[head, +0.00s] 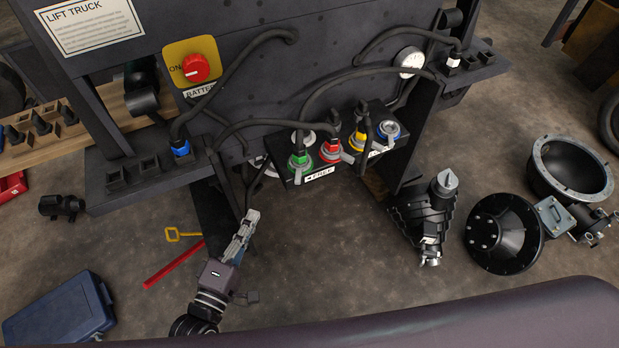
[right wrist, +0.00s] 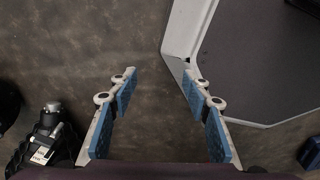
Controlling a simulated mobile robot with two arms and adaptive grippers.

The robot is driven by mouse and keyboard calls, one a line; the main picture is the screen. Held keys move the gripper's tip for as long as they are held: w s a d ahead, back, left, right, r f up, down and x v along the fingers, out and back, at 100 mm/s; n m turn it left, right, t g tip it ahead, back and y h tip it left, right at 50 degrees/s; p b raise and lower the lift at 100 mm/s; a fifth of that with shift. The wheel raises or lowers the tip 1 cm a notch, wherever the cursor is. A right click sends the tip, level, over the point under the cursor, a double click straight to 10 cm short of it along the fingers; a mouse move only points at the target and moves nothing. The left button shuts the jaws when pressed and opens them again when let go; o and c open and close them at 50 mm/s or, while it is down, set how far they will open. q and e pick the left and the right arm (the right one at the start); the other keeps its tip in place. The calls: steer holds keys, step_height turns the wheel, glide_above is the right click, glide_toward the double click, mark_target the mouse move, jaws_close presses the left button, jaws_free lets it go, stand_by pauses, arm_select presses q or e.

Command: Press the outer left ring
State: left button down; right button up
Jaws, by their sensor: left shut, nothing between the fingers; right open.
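A dark connector box on the truck's front carries a row of plugs with coloured rings in the head view. The outer left ring is green (head: 300,165). Right of it are a red ring (head: 330,156), a yellow ring (head: 356,141) and a blue ring (head: 388,130). Black cables run into several plugs. My left gripper (head: 251,216) is shut and empty, below and left of the green ring, apart from it, its fingers pointing up toward the truck. My right gripper (right wrist: 159,76) is open and empty in the right wrist view, above the floor.
A red button on a yellow plate (head: 194,67) sits upper left of the rings. A cable with a blue connector (head: 180,149) hangs near the left bracket. Black machine parts (head: 505,232) lie on the floor at right; a blue case (head: 60,312) lies lower left.

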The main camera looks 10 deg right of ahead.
arm_select(q)
steer(key=w+d+p, duration=0.1)
steer(key=w+d, duration=0.1)
steer(key=d, duration=0.1)
steer(key=w+d+p, duration=0.1)
steer(key=w+d, duration=0.1)
steer(key=w, duration=0.1)
steer(key=w+d+r, duration=0.1)
steer(key=w+d, duration=0.2)
steer(key=shift+d+p, duration=0.3)
steer(key=shift+p, duration=0.1)
steer(key=shift+f, duration=0.1)
stand_by(0.3)
steer(key=shift+s+n, duration=0.1)
steer(key=shift+n, duration=0.4)
